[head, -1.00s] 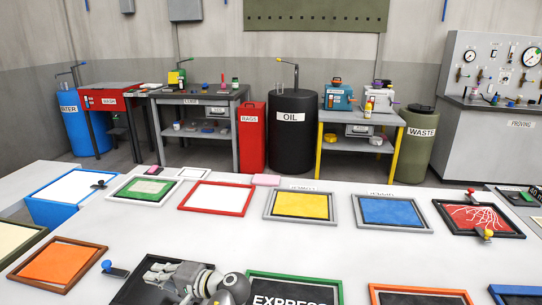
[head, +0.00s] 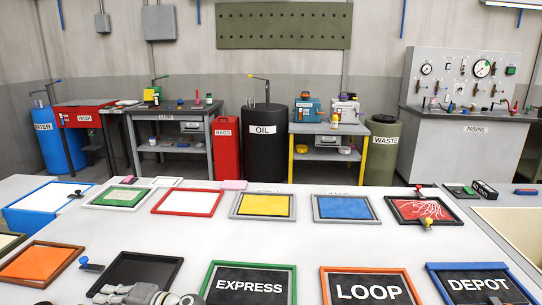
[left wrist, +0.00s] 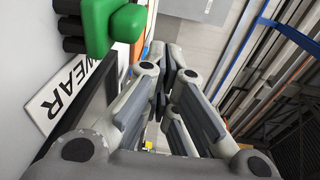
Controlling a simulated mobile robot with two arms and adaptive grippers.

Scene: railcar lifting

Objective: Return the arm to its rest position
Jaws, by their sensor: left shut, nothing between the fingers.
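My left gripper (head: 122,294) shows at the bottom edge of the head view, just in front of a black tray (head: 172,269). Only its fingers and part of the wrist are visible. In the left wrist view its fingers (left wrist: 167,78) are together, shut, with nothing held. My right gripper is in neither view.
The white table carries framed trays: orange (head: 40,262), yellow (head: 263,206), blue (head: 343,208), and signs EXPRESS (head: 249,283), LOOP (head: 367,290) and DEPOT (head: 478,284). In the left wrist view, a green block (left wrist: 127,22) and a WEAR label (left wrist: 62,98) lie close beside the gripper.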

